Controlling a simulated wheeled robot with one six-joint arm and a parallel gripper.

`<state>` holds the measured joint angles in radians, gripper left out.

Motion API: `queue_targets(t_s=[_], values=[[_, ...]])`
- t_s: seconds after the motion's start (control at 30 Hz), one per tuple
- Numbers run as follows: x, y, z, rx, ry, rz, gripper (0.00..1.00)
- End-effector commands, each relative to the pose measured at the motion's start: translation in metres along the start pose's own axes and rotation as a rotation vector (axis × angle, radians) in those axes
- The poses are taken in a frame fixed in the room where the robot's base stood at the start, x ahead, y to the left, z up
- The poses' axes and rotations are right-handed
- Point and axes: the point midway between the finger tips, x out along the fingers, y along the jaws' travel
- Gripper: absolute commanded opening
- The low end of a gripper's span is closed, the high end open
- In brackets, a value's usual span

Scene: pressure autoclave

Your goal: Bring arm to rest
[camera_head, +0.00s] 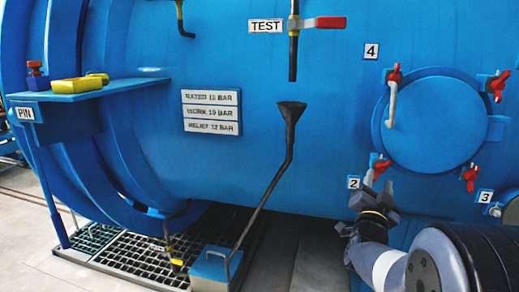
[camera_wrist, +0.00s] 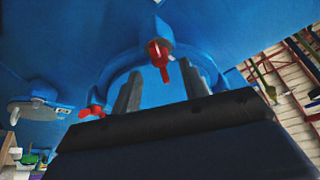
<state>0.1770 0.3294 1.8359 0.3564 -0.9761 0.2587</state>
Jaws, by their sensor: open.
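My arm reaches in at the lower right of the head view. My gripper (camera_head: 377,192) is just below the lower left red wing nut (camera_head: 381,168) of the round blue hatch (camera_head: 433,122), by the label 2 (camera_head: 353,182). In the wrist view, my gripper (camera_wrist: 160,92) has its two grey fingers apart, with nothing held between them. A red wing nut (camera_wrist: 158,60) shows beyond and between the fingers. Whether the fingers touch anything is unclear.
The blue vessel (camera_head: 250,165) fills the background. A dark drain funnel and pipe (camera_head: 290,115) stand left of my arm. A blue shelf (camera_head: 110,86) carries a yellow item (camera_head: 75,86). A floor grating (camera_head: 130,255) and blue box (camera_head: 215,267) are lower left.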

Motion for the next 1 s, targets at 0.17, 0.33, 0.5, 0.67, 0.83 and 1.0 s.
queue_targets(t_s=[0.17,0.33,0.5,0.67,0.83,1.0], values=[[0.03,0.001,0.0,-0.001,0.001,0.0,0.42],[0.051,0.0,0.0,0.0,0.001,0.0,0.42],[0.063,0.0,0.0,-0.001,0.001,0.0,0.42],[0.062,0.0,-0.001,0.014,-0.001,0.005,0.42],[0.062,0.0,0.0,0.015,0.0,0.006,0.42],[0.061,0.0,0.0,0.01,0.0,0.003,0.42]])
